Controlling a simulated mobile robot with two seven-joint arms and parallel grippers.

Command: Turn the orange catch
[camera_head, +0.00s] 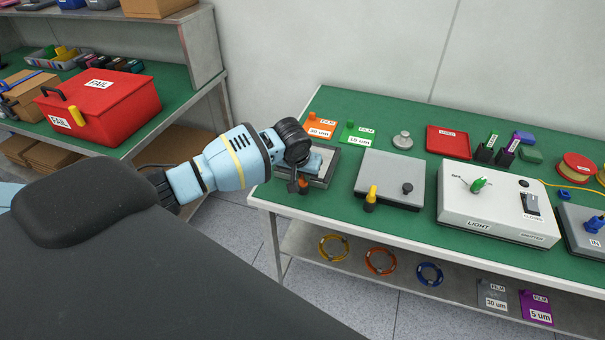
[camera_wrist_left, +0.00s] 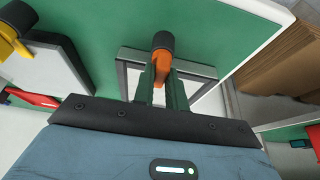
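The orange catch (camera_wrist_left: 161,62) has a black round end and sits at a grey frame (camera_wrist_left: 205,72) on the green bench top. In the head view the catch (camera_head: 303,187) is a small orange bit low at the frame (camera_head: 323,166), mostly hidden by my gripper. My left gripper (camera_head: 300,176) reaches down over the frame. In the left wrist view its two narrow dark fingers (camera_wrist_left: 162,74) stand on either side of the catch, close against it with no clear gap at the tips. My right gripper is not in view.
Right of the frame stands a grey plate (camera_head: 385,168) with a yellow-handled lever (camera_head: 371,195). Film cards (camera_head: 321,125) lie behind. A white light box (camera_head: 500,205) is further right. A red FAIL box (camera_head: 100,105) stands on the left bench. Floor shows between the benches.

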